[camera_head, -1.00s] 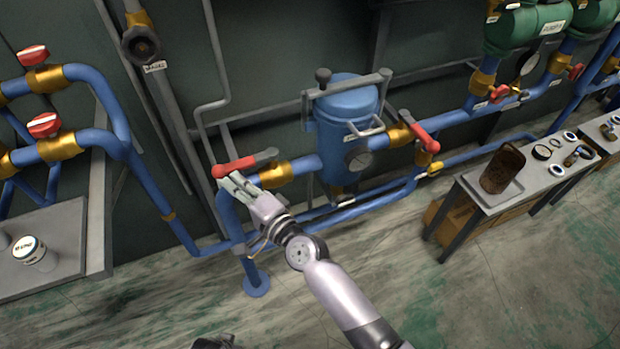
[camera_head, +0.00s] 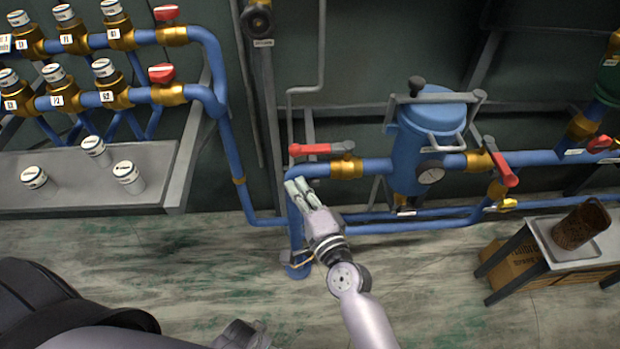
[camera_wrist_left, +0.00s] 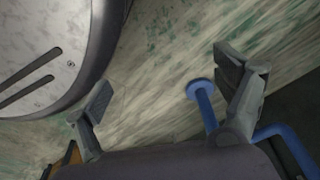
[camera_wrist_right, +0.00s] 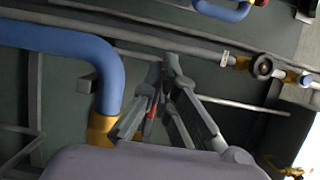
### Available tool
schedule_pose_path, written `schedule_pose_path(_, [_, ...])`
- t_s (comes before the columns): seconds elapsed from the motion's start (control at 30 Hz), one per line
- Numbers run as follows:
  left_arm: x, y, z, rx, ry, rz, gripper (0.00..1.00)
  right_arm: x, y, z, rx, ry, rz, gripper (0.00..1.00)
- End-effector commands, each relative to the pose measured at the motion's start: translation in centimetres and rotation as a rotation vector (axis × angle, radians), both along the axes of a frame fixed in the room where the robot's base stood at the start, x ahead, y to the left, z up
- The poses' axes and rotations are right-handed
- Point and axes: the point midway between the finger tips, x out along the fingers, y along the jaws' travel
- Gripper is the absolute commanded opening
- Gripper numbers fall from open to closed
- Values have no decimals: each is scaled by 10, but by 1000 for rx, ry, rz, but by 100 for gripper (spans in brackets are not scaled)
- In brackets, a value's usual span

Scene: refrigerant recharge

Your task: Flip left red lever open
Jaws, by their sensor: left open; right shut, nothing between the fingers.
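The left red lever (camera_head: 312,149) sits on a brass valve (camera_head: 346,167) to the left of the blue filter vessel (camera_head: 420,148). It lies roughly level, along the short pipe, its red end to the left. My right gripper (camera_head: 298,186) is shut and empty just below the red end, with a small gap in the head view. In the right wrist view its fingers (camera_wrist_right: 163,70) meet at the tips, and a bit of red shows between them lower down. My left gripper (camera_wrist_left: 172,88) is open and empty, facing the floor, low in the head view.
Another red lever (camera_head: 502,168) is on the valve right of the vessel. Pipes with red handles (camera_head: 162,73) and several capped valves are at upper left. A grey bench (camera_head: 70,190) stands left, a small table (camera_head: 560,262) right.

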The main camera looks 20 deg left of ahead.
Motion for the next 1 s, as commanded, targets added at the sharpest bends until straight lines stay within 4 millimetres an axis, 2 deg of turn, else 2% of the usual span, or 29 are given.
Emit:
schedule_pose_path(0.2, [-10, 3, -10, 3, 9, -2, 89, -37, 14, 1, 2, 4, 1, 0])
schedule_pose_path(0.4, [-14, 4, -14, 4, 12, -3, 89, -57, 22, 0, 1, 1, -1, 0])
schedule_pose_path(1.0, [-15, 4, -15, 5, 11, -3, 89, -60, 23, 0, 0, 0, 0, 0])
